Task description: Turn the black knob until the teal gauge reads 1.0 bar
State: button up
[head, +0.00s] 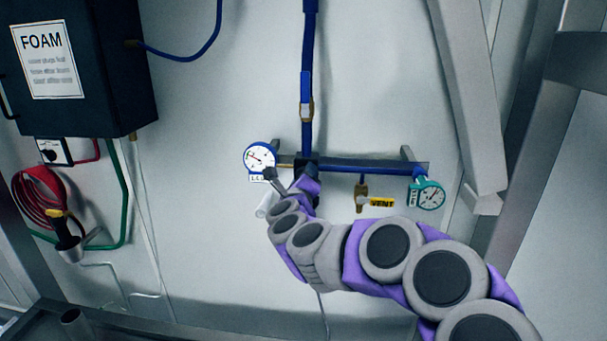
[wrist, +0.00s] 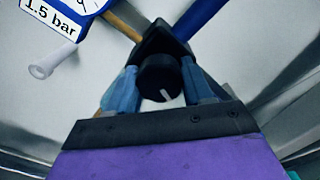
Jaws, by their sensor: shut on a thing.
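The black knob (wrist: 160,78) shows in the wrist view with a white mark on its face near the lower edge. My gripper (wrist: 162,88) has a blue finger on each side of the knob and is shut on it. In the head view my gripper (head: 305,178) is at the regulator below the vertical blue pipe, and my arm hides the knob. The teal gauge (head: 430,195) hangs at the right end of the horizontal pipe. Its dial and needle show, but the reading is too small to tell.
A blue-rimmed gauge (head: 260,157) is left of the knob; its tag (wrist: 50,17) reads 1.5 bar. A slanted grey beam (head: 470,100) stands at the right. A FOAM box (head: 110,80) is upper left.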

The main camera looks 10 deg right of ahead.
jog(key=n+p, duration=0.1)
jog(key=n, duration=0.1)
jog(key=n+p, duration=0.1)
jog(key=n, duration=0.1)
jog(key=shift+f, duration=0.35)
jog(key=shift+f+n+p, duration=0.1)
jog(key=shift+n+p, duration=0.4)
jog(key=shift+n, duration=0.4)
jog(key=shift+a, duration=0.1)
jog(key=o, duration=1)
jog(key=shift+r, duration=0.2)
jog(key=shift+s+r, duration=0.1)
jog(key=shift+s, duration=0.05)
